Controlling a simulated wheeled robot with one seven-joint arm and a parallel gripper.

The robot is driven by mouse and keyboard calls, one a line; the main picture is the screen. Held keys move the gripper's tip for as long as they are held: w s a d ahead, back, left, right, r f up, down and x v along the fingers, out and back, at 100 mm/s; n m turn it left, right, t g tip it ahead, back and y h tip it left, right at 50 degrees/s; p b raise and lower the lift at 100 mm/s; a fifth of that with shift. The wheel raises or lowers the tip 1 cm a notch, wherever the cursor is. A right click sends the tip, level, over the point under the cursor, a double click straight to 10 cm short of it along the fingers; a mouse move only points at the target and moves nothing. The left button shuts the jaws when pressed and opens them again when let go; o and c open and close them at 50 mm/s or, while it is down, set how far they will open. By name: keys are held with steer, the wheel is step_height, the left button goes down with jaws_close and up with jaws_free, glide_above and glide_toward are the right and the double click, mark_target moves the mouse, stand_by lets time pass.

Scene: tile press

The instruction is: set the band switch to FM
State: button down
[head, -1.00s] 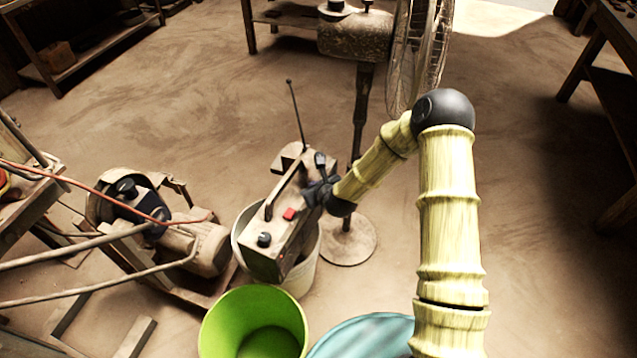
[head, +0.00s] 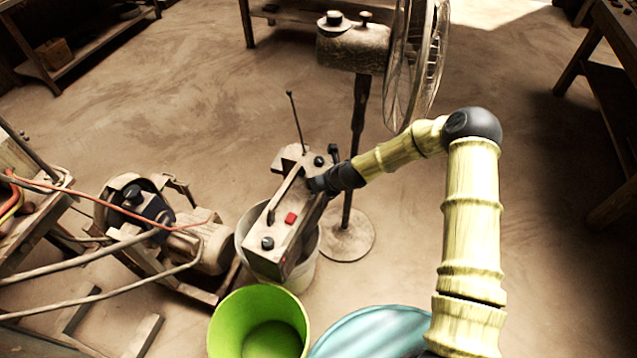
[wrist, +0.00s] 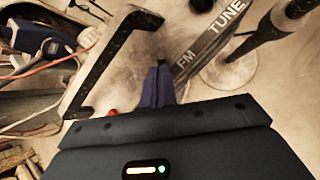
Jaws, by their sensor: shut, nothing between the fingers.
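A worn radio (head: 270,260) sits on a pale bucket in the head view. It has a carry handle (head: 285,193), a red button (head: 291,218) and dark knobs on top. My gripper (head: 315,185) is low over the radio's top, between the handle and the right edge. In the wrist view my gripper (wrist: 160,68) is shut and empty, with its fingertips just left of the FM print. I cannot make out the band switch; the fingers may hide it.
The handle (wrist: 92,80) rises close to the left of my fingers in the wrist view. A fan (head: 350,50) on a stand is behind the radio. A green bucket (head: 222,325) stands in front, and a motor-like machine (head: 205,245) stands to the left.

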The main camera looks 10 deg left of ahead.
steer(key=shift+r+p, duration=0.4)
steer(key=shift+r, duration=0.25)
steer(key=w+p+v, duration=0.1)
steer(key=p+v, duration=0.5)
steer(key=v, duration=0.3)
steer(key=shift+d+r, duration=0.4)
steer(key=shift+r, duration=0.1)
